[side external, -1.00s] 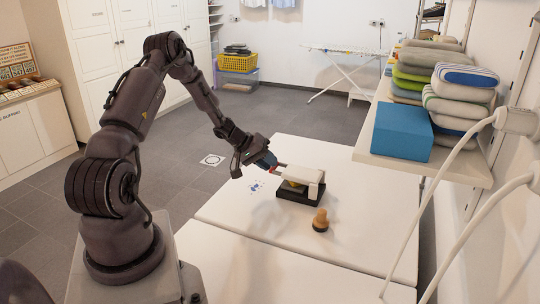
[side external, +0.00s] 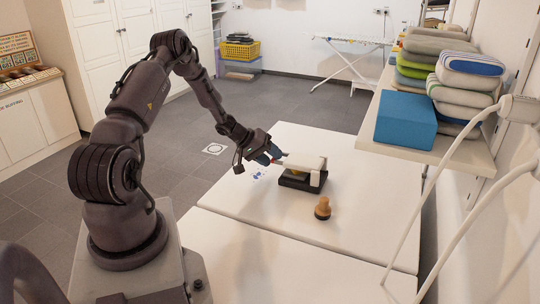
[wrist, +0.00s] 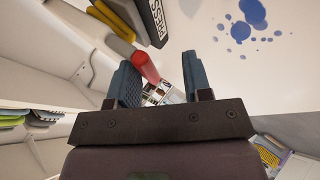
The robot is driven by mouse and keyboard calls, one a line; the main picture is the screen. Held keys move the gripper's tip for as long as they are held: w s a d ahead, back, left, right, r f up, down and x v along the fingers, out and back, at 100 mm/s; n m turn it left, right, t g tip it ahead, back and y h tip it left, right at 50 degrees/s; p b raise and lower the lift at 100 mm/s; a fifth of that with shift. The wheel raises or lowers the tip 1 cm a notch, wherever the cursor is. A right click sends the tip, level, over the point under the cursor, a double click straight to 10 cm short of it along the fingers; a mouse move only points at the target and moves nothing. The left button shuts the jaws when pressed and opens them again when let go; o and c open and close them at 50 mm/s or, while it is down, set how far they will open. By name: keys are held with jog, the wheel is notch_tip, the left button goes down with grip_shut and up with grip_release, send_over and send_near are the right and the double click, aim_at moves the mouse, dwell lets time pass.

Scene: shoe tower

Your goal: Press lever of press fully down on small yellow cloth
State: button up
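The press has a black base (side external: 302,183) and a pale upper beam (side external: 300,164), standing on the white table. A little yellow, likely the small yellow cloth (side external: 298,177), shows between beam and base; most of it is hidden. The lever has a red handle (wrist: 146,67), pointing toward my gripper; it also shows in the side view (side external: 279,162). My gripper (wrist: 158,64) is open, its fingers apart. In the wrist view the red handle appears between the fingers, nearer the left one. Contact cannot be told.
A wooden knob-shaped object (side external: 322,208) stands in front of the press. Blue splotches (wrist: 240,28) mark the table beside it. A shelf with a blue box (side external: 405,119) and folded cloths (side external: 470,73) overhangs at right. The table's front is clear.

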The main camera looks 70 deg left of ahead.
jog(key=shift+o, duration=0.2)
jog(key=shift+s+d+f, duration=0.2)
jog(key=shift+s+f, duration=0.15)
jog(key=shift+f, duration=0.05)
jog(key=v, duration=1.3)
jog(key=shift+w+r, duration=0.35)
jog(key=shift+w, duration=0.05)
jog(key=shift+a, duration=0.15)
jog(key=s+d+r+m+g, duration=0.1)
jog(key=s+d+r+m, duration=0.2)
jog(key=d+r, duration=0.4)
jog(key=s+d+r+m+g+y, duration=0.1)
jog(key=d+r+m, duration=0.3)
jog(key=d, duration=1.3)
jog(key=s+d+r+m+g+y, duration=0.1)
jog(key=s+d+r+m, duration=0.2)
jog(key=d+r, duration=0.8)
jog(key=shift+s+d+r+m+g, duration=0.2)
jog(key=shift+s+d+m+g, duration=0.2)
jog(key=shift+s, duration=0.5)
